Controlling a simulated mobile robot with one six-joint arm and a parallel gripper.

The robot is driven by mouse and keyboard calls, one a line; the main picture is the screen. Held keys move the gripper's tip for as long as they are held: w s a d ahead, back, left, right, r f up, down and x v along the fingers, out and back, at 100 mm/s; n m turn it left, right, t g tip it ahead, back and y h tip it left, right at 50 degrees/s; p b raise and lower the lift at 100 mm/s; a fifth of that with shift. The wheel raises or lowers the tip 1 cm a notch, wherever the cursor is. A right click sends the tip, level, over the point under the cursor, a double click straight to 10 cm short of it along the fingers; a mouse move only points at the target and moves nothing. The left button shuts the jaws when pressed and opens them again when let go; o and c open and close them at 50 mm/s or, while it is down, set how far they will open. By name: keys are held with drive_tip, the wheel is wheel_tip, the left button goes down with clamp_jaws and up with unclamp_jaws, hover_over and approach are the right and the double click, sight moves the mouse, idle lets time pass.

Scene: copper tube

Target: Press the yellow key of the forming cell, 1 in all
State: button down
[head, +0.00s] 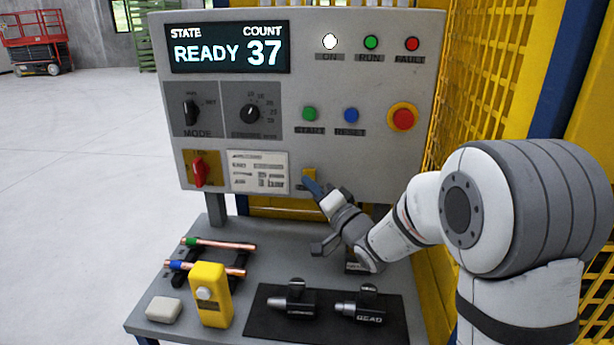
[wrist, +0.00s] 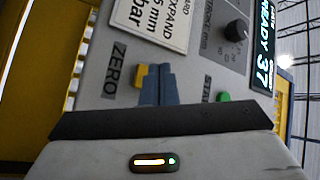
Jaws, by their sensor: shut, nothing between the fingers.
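The yellow key (head: 310,173) sits low on the grey control panel (head: 230,110) of the forming cell, right of the white instruction plate. In the wrist view the yellow key (wrist: 140,77) is beside the word ZERO. My gripper (head: 309,180) is shut and empty, its blue fingers pointing at the panel. In the wrist view my gripper (wrist: 159,70) has its fingertips at the key's right edge, covering part of it. I cannot tell whether they touch it. The display (head: 228,47) reads READY and COUNT 37.
Above are a green button (head: 309,114), a blue button (head: 351,116) and a red stop button (head: 402,117). A red switch (head: 200,171) is left of the plate. The shelf below holds copper tubes (head: 219,244), a yellow handheld box (head: 211,294) and black tool heads (head: 292,299).

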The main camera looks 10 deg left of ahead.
drive_tip(key=shift+w, duration=0.1)
drive_tip(key=shift+w, duration=0.35)
drive_tip(key=shift+w+b, duration=0.3)
drive_tip(key=shift+w, duration=0.05)
idle(0.6)
drive_tip(key=shift+s, duration=0.15)
drive_tip(key=shift+s+b, duration=0.35)
drive_tip(key=shift+s, duration=0.3)
drive_tip(key=s+b, duration=0.1)
drive_tip(key=s, duration=0.4)
drive_tip(key=shift+d+b, duration=0.2)
drive_tip(key=shift+b, duration=0.1)
idle(0.6)
